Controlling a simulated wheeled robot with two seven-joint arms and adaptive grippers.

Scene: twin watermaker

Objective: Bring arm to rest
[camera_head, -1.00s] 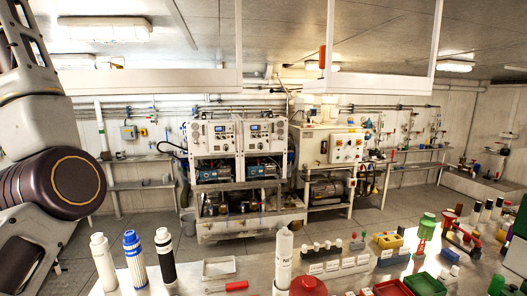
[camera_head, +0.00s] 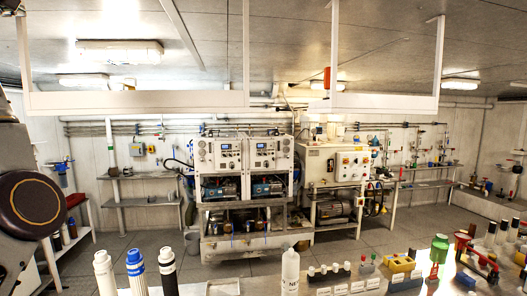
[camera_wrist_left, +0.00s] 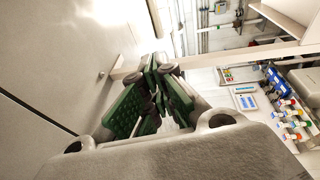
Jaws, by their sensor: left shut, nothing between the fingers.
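My left arm (camera_head: 30,205) comes in at the left edge of the head view, its dark round joint cap facing me. My left gripper (camera_wrist_left: 155,80) shows in the left wrist view with its green-padded fingers closed together and nothing between them. It is raised in free air, apart from the table objects. My right arm and gripper are in neither view.
A worktable along the bottom holds white, blue-and-white and black-and-white filter cartridges (camera_head: 137,270), a white bottle (camera_head: 290,272) and several small parts. The watermaker rack (camera_head: 245,165) stands behind. White overhead frames (camera_head: 140,101) hang above. Open floor lies between table and rack.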

